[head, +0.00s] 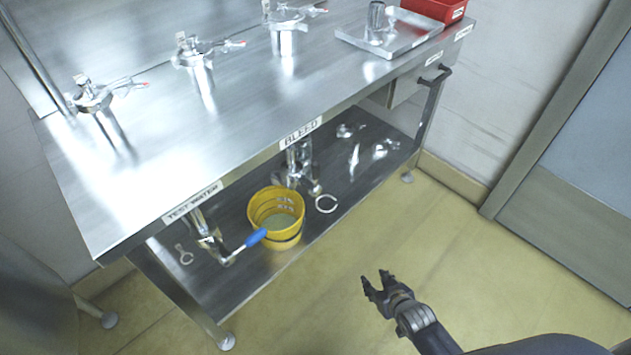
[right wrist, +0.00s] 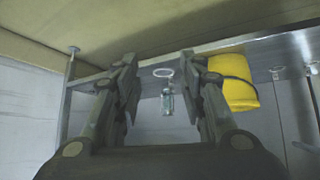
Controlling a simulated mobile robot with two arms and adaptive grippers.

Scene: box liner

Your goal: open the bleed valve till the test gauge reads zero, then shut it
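The metal bleed valve (head: 300,165) hangs below the bench edge under the BLEED label (head: 300,133). Its handle position is too small to tell. A second valve (head: 210,240) under the TEST WATER label (head: 194,200) has a blue lever (head: 256,238) pointing to the right. I cannot make out a test gauge. My right gripper (head: 375,283) is open and empty over the floor, to the right of and apart from the bench. In the right wrist view its two fingers (right wrist: 160,85) stand wide apart with nothing between them. My left gripper is not in view.
A yellow bucket (head: 276,235) holding liquid stands on the lower shelf (head: 345,195), with a ring (head: 326,204) beside it. Several metal fittings (head: 92,95) stand on the bench top. A tray (head: 400,45) and red bin (head: 435,10) are at the back. The front floor is clear.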

